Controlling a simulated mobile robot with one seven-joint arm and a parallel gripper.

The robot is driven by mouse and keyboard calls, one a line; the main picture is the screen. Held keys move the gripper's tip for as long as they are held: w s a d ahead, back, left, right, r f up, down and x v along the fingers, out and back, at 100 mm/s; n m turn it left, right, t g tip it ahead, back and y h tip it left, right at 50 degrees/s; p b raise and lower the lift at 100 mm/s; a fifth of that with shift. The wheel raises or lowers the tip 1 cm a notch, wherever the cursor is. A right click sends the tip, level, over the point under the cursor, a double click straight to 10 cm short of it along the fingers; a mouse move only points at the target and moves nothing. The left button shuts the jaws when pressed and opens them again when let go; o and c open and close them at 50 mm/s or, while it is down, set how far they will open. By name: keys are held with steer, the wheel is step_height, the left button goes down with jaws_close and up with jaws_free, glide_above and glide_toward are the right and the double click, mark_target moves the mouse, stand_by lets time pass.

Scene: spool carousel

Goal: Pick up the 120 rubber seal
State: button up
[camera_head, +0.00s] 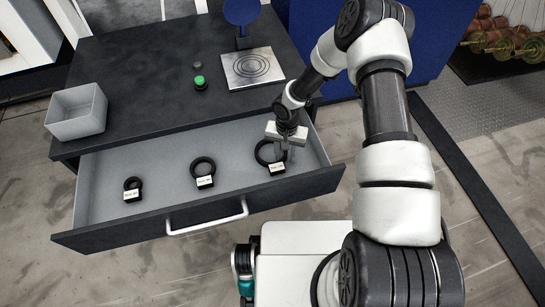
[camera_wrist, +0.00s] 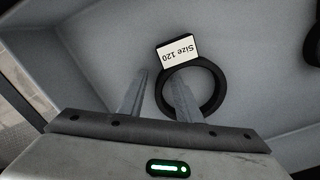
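The 120 rubber seal is a black ring (camera_wrist: 222,92) with a white tag (camera_wrist: 178,52) reading "Size 120", upside down in the wrist view. It is the rightmost ring (camera_head: 257,153) in the open drawer in the head view. My gripper (camera_head: 283,156) is over its right part, hiding some of it. In the wrist view my gripper (camera_wrist: 160,85) is open, with nothing held. The right finger overlaps the ring's hole and the left finger is outside the ring, so the ring's wall shows between them. I cannot tell how far the fingertips are above the drawer floor.
The grey drawer (camera_head: 235,178) also holds a middle ring (camera_head: 194,169) and a smaller left ring (camera_head: 127,185), both tagged. On the dark top (camera_head: 150,70) are a grey bin (camera_head: 77,123), a green button (camera_head: 200,82) and a metal plate (camera_head: 235,72). Drawer walls surround the seal.

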jaws_close()
steer(key=shift+r, duration=0.1)
